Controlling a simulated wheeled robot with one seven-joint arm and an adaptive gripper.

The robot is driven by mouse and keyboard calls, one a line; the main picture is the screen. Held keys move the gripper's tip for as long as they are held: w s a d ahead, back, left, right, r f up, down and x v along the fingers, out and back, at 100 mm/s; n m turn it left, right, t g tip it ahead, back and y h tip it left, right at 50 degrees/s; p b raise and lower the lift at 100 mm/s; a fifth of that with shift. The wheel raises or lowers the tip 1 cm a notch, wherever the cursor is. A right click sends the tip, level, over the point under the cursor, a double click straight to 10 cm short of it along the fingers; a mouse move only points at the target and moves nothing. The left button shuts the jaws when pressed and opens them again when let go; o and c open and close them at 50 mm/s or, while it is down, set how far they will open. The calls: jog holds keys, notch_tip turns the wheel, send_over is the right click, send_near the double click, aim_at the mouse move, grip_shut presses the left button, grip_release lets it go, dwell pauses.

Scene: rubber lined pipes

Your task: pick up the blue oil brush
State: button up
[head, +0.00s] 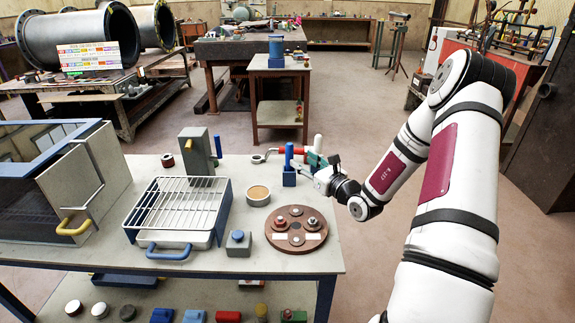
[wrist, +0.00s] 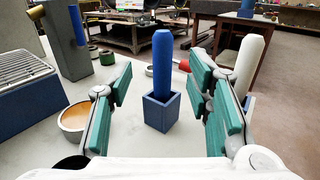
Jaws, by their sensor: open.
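The blue oil brush (head: 289,154) stands upright in a small square blue holder (head: 289,179) near the right edge of the workbench. In the wrist view the brush's blue handle (wrist: 163,62) rises from the holder (wrist: 160,112), and its lower end is hidden inside. My gripper (head: 318,164) is just right of the brush in the head view, with its teal-padded fingers apart. In the wrist view the open fingers (wrist: 161,78) lie to either side of the brush and holder, with a gap on both sides. Nothing is held.
A round bowl (head: 258,195), a brown disc with metal parts (head: 297,228) and a wire rack over a tray (head: 178,208) are on the workbench. A red-handled tool (head: 292,150) lies behind the brush. A pale upright handle (wrist: 247,62) stands beyond the right finger.

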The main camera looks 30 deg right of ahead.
aim_at(292, 152)
jog(key=shift+w+r+b, duration=0.1)
jog(key=shift+w+b, duration=0.55)
jog(key=shift+w, duration=3.75)
grip_shut()
